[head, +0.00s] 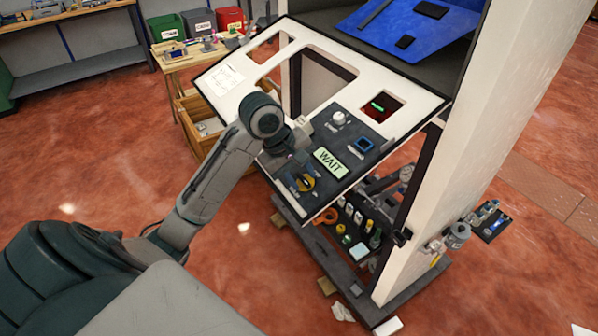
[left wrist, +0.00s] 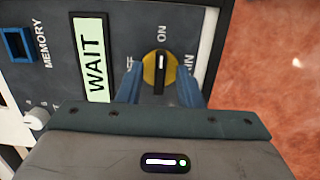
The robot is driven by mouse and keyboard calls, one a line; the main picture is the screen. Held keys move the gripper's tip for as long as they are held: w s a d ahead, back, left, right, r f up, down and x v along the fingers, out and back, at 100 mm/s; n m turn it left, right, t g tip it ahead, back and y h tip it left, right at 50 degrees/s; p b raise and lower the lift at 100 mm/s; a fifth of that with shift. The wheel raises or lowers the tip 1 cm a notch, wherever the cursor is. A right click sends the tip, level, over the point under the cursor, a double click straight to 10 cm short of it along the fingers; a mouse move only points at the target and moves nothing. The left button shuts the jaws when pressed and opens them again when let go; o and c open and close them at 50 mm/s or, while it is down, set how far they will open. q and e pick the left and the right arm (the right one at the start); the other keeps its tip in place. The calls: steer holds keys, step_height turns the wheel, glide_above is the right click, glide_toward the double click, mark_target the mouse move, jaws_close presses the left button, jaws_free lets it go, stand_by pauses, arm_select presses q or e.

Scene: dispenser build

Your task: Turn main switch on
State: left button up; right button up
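The main switch is a round yellow dial with a black knob, at the lower corner of the sloping panel in the head view (head: 305,183). In the left wrist view the dial (left wrist: 148,72) shows its knob upright, with the white mark at the end towards the word ON. The word at its left is partly covered by a finger. My left gripper (head: 298,158) is over the panel at the switch. In the left wrist view its two blue fingers (left wrist: 159,88) are apart, one on each side of the knob. Contact with the knob cannot be told. My right gripper is not in view.
A green WAIT display (head: 331,163) and a blue-framed MEMORY slot (head: 360,146) are beside the switch. A white knob (head: 338,118) and a red-lit window (head: 381,106) are farther up. The white panel (head: 325,85) has other openings. A white post (head: 455,150) stands at right.

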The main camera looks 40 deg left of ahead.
arm_select(q)
steer(key=v, duration=1.1)
steer(key=shift+b, duration=0.4)
steer(key=shift+d+f, duration=0.1)
steer(key=shift+f, duration=0.05)
